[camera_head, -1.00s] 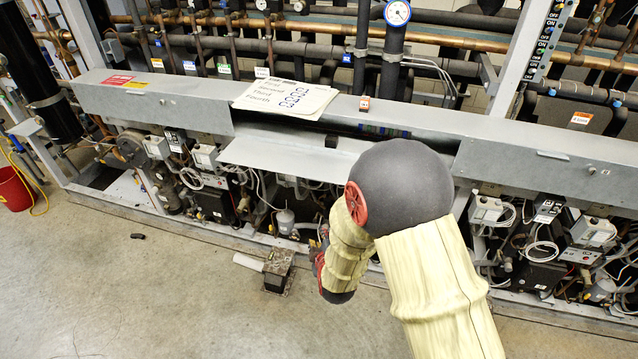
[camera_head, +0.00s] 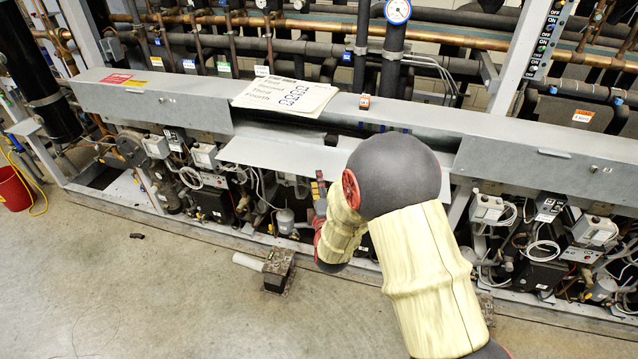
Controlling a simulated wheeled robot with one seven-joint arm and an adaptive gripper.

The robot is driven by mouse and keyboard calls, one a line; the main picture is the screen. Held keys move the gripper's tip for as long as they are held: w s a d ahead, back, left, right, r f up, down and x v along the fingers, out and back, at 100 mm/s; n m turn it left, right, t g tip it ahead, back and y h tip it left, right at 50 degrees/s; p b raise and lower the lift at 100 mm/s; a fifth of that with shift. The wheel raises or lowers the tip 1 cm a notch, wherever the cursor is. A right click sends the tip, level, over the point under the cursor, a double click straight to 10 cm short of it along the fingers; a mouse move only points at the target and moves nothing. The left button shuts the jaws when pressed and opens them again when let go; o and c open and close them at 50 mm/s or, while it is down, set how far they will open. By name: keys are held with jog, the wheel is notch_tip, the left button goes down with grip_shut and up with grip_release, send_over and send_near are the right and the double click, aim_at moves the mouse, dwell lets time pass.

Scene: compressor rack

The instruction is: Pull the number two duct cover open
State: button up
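The middle duct cover (camera_head: 275,155) is a plain pale grey panel in the long grey duct. It is tilted out from the duct face, with a dark gap above it on the right. The end of my arm with my gripper (camera_head: 320,186) is at the panel's lower edge, in front of the machinery. Only a small dark and red part with yellow marks shows. The fingers cannot be made out, nor whether they touch the panel.
A closed left cover (camera_head: 150,108) and a closed right cover (camera_head: 545,165) flank the middle one. A paper sign (camera_head: 300,98) lies on the duct top. Compressors and wiring sit below. A small block (camera_head: 278,270) stands on the floor; a red bucket (camera_head: 14,188) is at far left.

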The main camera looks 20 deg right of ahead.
jog(key=shift+w+d, duration=0.1)
jog(key=shift+w, duration=0.3)
jog(key=shift+c, duration=0.3)
jog(key=c, duration=0.6)
grip_shut()
jog(key=shift+f, duration=0.15)
